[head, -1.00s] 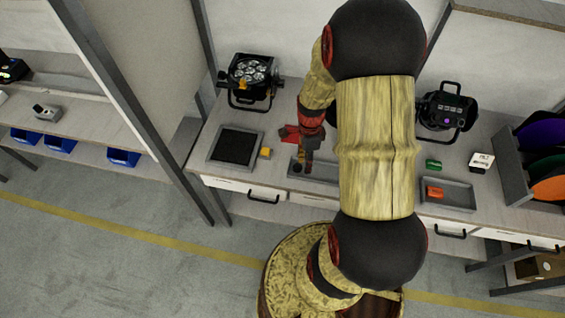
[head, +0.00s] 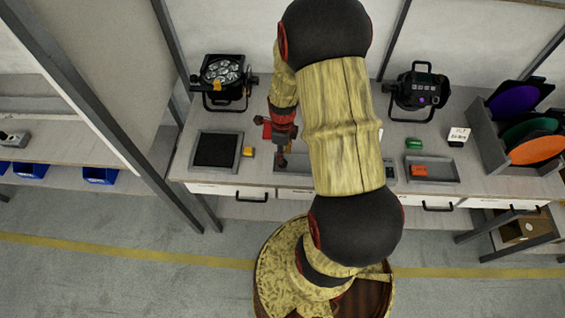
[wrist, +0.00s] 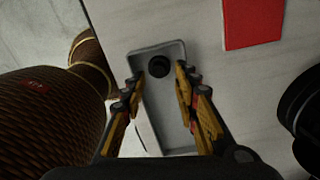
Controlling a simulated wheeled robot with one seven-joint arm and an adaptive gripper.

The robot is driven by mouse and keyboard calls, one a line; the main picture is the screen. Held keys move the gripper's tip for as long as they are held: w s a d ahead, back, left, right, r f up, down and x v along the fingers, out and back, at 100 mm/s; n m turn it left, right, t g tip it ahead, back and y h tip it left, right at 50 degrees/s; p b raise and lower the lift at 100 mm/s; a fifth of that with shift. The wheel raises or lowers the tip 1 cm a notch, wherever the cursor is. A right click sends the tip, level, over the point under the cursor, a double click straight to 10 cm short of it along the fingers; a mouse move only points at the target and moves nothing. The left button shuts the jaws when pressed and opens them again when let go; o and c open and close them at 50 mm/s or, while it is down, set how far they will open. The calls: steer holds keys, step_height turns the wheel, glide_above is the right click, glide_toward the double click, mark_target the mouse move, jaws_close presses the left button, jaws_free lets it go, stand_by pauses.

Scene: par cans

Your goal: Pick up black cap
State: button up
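The black cap (wrist: 159,66) is a small round dark piece in the far part of a shallow grey tray (wrist: 165,129) in the wrist view. My gripper (wrist: 159,79) is open, with one finger on each side of the tray and the cap between and slightly beyond the fingertips. Nothing is held. I cannot tell the fingertips' height above the tray. In the head view my gripper (head: 282,163) is over the left end of the same tray (head: 297,168); the cap cannot be made out there, and my arm covers the tray's right part.
Left of the tray are a yellow block (head: 248,151) and a black pad in a frame (head: 217,149). Two stage lights (head: 222,78) (head: 420,90) stand behind. A second tray (head: 442,174) holds an orange block.

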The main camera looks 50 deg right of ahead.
step_height(320, 180, down, 4)
steer(key=shift+s+f+b, duration=0.15)
steer(key=shift+f+b, duration=0.05)
steer(key=shift+b, duration=0.3)
steer(key=shift+c, duration=1.1)
steer(key=shift+c, duration=1)
steer(key=shift+r, duration=0.15)
